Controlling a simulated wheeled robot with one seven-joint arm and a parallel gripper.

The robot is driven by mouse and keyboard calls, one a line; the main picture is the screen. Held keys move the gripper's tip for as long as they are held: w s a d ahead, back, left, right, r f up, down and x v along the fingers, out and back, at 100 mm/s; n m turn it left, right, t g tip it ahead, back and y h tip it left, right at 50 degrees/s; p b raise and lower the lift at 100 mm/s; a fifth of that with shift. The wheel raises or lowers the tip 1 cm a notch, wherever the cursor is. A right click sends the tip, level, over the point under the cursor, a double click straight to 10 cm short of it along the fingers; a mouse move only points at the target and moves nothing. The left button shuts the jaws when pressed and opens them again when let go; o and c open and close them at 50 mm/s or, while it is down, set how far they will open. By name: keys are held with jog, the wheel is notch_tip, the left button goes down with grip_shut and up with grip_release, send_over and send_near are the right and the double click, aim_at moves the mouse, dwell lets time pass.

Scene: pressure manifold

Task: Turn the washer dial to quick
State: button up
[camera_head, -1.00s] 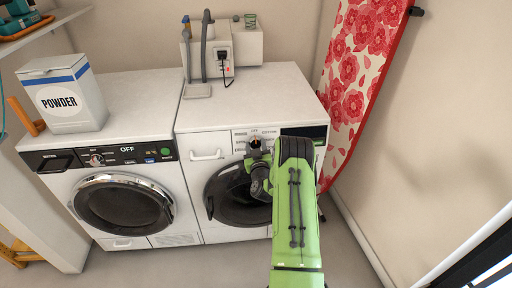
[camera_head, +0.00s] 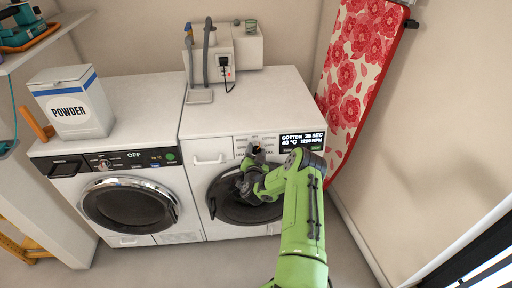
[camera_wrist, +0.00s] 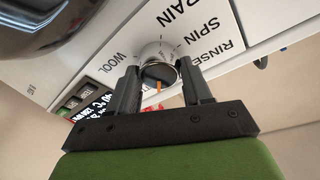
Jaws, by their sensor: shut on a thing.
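The washer (camera_head: 213,180) is the white machine on the right in the head view. Its lit display (camera_head: 303,142) reads COTTON, 35 SEC, 40 °C, 1200 RPM. The washer dial (camera_wrist: 159,72) is a round knob with a metal rim and an orange mark, which points toward the bottom of the wrist view. WOOL, SPIN, DRAIN and RINSE show around its far side; the near labels are hidden by my gripper. My gripper (camera_wrist: 160,84) is shut on the dial, one finger on each side. In the head view my gripper (camera_head: 255,157) partly covers the dial.
A dryer-like machine (camera_head: 165,231) with OFF on its panel stands at the left, with a powder box (camera_head: 75,108) on top. A flowered ironing board (camera_head: 352,75) leans at the right wall.

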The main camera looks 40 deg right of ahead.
jog(key=m+g+p, duration=0.1)
jog(key=m+p, duration=0.1)
jog(key=m, duration=0.1)
jog(key=m+p, duration=0.3)
jog(key=shift+r+g, duration=0.2)
jog(key=shift+g, duration=0.2)
jog(key=shift+f+m+g+y+p, duration=0.1)
jog(key=shift+m+g+y+p, duration=0.25)
jog(key=shift+m+p, duration=1.5)
jog(key=shift+m, duration=0.35)
jog(key=o, duration=1)
jog(key=shift+o, duration=0.2)
jog(key=p+v, duration=0.1)
jog(key=v, duration=1.4)
jog(key=shift+s+a, duration=0.2)
jog(key=shift+a, duration=0.15)
